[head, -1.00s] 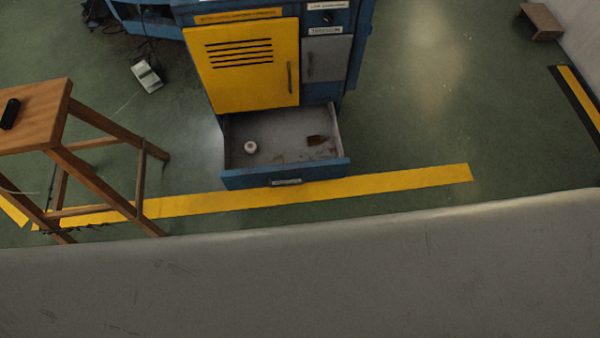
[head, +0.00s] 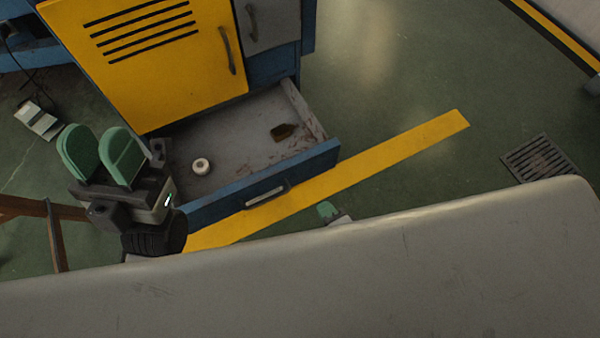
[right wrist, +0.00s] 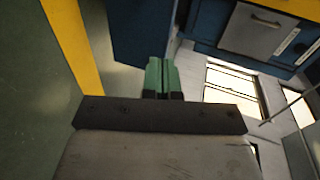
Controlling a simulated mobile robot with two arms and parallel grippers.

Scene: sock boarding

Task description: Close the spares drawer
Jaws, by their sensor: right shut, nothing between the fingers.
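The spares drawer (head: 300,163) stands pulled out from the bottom of the blue cabinet in the head view. Its blue front has a handle (head: 266,194). A white roll (head: 201,166) and a small brown item (head: 284,132) lie inside. My left gripper (head: 101,152) is raised at the left of the drawer, empty, its green fingers apart. My right gripper (head: 327,210) barely shows past my body's edge, in front of the drawer's right end. In the right wrist view its fingers (right wrist: 160,74) are together and empty, near a blue panel (right wrist: 138,32); I cannot tell whether they touch it.
The cabinet's yellow door (head: 150,70) and grey door (head: 270,22) are shut above the drawer. Yellow floor tape (head: 400,145) runs in front. A floor grate (head: 540,158) lies at the right. Part of a wooden stool (head: 55,235) shows at lower left. Floor right of the cabinet is clear.

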